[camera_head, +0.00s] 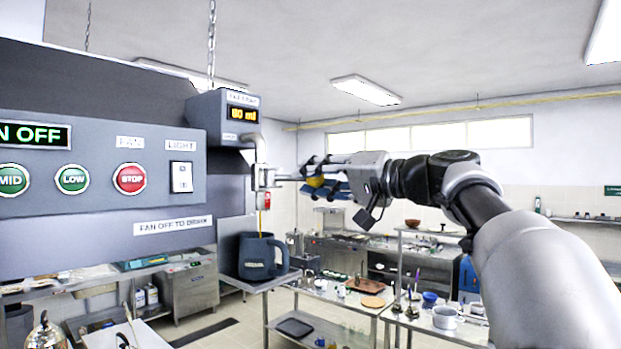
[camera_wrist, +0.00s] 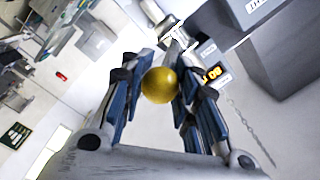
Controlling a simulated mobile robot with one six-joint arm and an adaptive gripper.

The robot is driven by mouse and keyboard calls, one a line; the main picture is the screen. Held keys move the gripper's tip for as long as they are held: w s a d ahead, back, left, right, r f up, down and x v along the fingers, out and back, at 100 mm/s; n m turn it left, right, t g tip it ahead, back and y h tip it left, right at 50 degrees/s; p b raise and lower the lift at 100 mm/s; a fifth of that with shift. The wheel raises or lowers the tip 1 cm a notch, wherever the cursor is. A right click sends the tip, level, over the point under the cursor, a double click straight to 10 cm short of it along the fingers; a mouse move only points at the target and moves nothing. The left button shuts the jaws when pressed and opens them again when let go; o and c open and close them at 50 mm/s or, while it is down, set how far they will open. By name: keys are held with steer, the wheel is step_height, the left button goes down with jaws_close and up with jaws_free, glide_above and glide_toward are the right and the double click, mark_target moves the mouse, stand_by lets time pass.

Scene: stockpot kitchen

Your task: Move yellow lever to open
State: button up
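The yellow lever's round knob (camera_head: 315,181) shows between my fingers at the end of a thin rod from the tap (camera_head: 263,177). My gripper (camera_head: 318,178) reaches in from the right and is shut on it. In the wrist view, the yellow knob (camera_wrist: 159,85) sits between the blue finger pads of my gripper (camera_wrist: 161,75), with a pad against each side. The rod behind the knob is mostly hidden there. A thin orange-brown stream (camera_head: 260,222) runs from the tap down to a dark blue mug (camera_head: 262,256) standing upright below.
A grey display box (camera_head: 224,117) with a lit readout hangs above the tap. A grey panel (camera_head: 100,190) with buttons and a light switch fills the left. Benches with cookware (camera_head: 360,290) stand below and behind. Open air surrounds my arm on the right.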

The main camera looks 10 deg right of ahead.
steer(key=o, duration=0.4)
steer(key=shift+w+d+f, duration=0.15)
steer(key=shift+w+d, duration=0.15)
steer(key=shift+d, duration=0.3)
steer(key=shift+o, duration=0.5)
steer(key=shift+s+a, duration=0.25)
steer(key=shift+a, duration=0.15)
steer(key=shift+d, duration=0.2)
steer(key=v, duration=1.1)
steer(key=shift+s, duration=0.4)
steer(key=shift+d, duration=0.15)
